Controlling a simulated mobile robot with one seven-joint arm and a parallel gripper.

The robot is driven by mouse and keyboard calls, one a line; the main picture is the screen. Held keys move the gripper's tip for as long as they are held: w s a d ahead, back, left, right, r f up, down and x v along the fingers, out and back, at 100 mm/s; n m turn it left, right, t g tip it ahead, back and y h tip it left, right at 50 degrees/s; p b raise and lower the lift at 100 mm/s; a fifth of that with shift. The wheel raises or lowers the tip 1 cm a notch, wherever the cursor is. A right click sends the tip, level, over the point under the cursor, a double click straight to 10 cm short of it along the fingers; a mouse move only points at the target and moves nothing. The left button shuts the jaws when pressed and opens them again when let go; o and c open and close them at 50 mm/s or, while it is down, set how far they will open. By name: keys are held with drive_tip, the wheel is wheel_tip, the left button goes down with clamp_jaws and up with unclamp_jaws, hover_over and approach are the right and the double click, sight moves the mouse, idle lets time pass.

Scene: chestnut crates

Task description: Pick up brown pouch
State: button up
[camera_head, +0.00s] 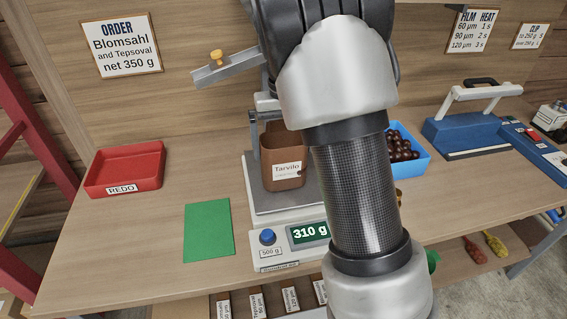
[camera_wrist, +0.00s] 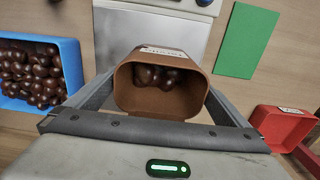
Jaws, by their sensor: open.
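The brown pouch (camera_head: 283,152) stands upright and open-topped on the scale's pan (camera_head: 285,196), with a white label reading "Tarvilo". In the wrist view the pouch (camera_wrist: 160,104) shows from above, with several dark brown chestnuts (camera_wrist: 158,76) inside. My gripper (camera_wrist: 160,88) is open, with one finger on the left and one on the right of the pouch. I cannot tell whether either finger touches it. In the head view my arm hides most of the gripper and part of the pouch's right side.
The scale display (camera_head: 309,232) reads 310 g. A blue bin of chestnuts (camera_head: 420,165) stands to the right, behind my arm. A green sheet (camera_head: 209,230) and a red REDO tray (camera_head: 125,169) lie left. A blue sealer (camera_head: 462,133) stands further right. The front-left tabletop is clear.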

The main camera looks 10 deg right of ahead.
drive_tip(key=shift+f, duration=1.6)
drive_tip(key=shift+c, duration=0.4)
drive_tip(key=shift+w+r, duration=0.1)
drive_tip(key=c, duration=1)
